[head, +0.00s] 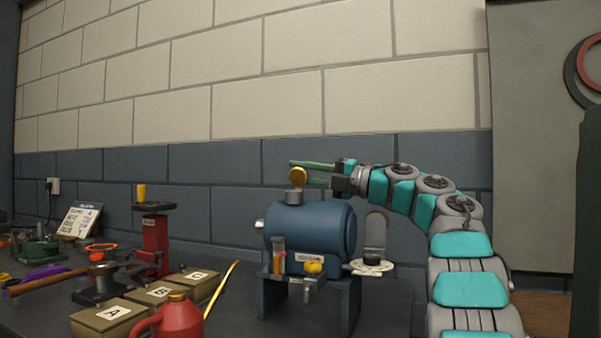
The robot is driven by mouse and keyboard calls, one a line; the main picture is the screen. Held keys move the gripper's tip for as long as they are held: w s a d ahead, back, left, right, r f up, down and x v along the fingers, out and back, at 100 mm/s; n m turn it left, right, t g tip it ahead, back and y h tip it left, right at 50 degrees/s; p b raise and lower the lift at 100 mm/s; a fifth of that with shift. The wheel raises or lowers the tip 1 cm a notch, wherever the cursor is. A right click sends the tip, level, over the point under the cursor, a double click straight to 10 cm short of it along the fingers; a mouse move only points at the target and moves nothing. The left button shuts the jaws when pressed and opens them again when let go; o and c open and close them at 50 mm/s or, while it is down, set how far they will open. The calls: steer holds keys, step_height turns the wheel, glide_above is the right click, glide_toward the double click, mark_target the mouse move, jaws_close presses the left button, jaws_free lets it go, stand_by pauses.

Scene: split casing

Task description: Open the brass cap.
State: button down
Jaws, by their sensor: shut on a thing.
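The brass cap (299,175) is a small round golden disc. It stands raised on edge above the short grey neck (293,197) on top of the blue casing (310,228). My gripper (299,171) reaches in from the right with two long green fingers. Its fingertips are at the cap, one by its upper edge and one by its right side, and are shut on it. The exact contact and any hinge are too small to make out.
The casing sits on a dark stand with a gauge, a yellow knob (313,267) and a round white dial (372,267) at its front and right. Boxes (153,298), a red can (176,318) and a red jack (155,240) crowd the bench to the left. The wall is behind.

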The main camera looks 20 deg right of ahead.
stand_by(0.4)
steer(key=c, duration=0.7)
jaws_free()
steer(key=shift+d, duration=0.15)
steer(key=shift+b+v, duration=0.5)
steer(key=shift+v, duration=3.35)
